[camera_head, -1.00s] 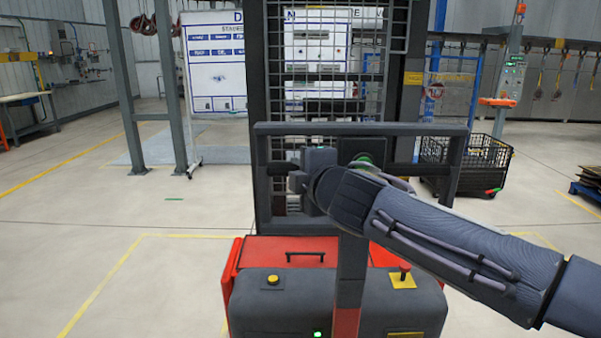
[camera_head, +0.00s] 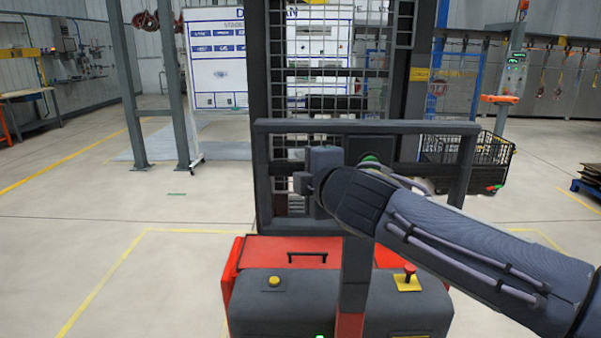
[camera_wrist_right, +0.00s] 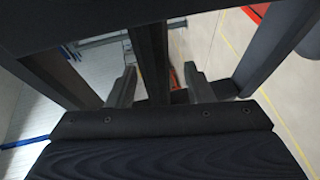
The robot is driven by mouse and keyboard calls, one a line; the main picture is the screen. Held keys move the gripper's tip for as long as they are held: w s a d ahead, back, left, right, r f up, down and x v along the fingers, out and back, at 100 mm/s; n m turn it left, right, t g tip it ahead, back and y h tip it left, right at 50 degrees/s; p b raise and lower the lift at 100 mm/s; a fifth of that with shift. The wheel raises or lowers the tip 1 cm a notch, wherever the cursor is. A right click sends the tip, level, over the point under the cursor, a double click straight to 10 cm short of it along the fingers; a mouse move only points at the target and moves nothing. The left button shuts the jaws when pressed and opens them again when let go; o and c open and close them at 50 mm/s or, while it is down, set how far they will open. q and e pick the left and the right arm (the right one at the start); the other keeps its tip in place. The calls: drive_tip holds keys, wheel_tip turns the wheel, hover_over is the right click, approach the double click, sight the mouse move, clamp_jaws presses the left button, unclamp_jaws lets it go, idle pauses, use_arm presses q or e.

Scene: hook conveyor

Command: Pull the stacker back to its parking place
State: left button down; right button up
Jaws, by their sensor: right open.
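The stacker stands in front of me, with a red and dark grey body (camera_head: 315,301), a dark push frame (camera_head: 263,195) and a tall mesh mast (camera_head: 257,60). My right gripper (camera_head: 300,183) is inside the outline of the push frame, left of its central post (camera_head: 354,280). In the right wrist view its two fingers (camera_wrist_right: 160,87) are apart, with a dark upright bar (camera_wrist_right: 150,50) showing between them. I cannot tell whether they touch it. My right wrist hides part of the frame. My left gripper is out of view.
Yellow lines (camera_head: 105,280) mark the floor around the stacker. A grey post frame (camera_head: 130,90) and a whiteboard (camera_head: 217,75) stand behind at left. A black mesh basket (camera_head: 490,155) is behind at right. The floor at left is clear.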

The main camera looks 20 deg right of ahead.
drive_tip(key=f+v, duration=0.1)
drive_tip(key=v, duration=0.4)
drive_tip(key=shift+s+r, duration=0.45)
drive_tip(key=shift+s, duration=0.1)
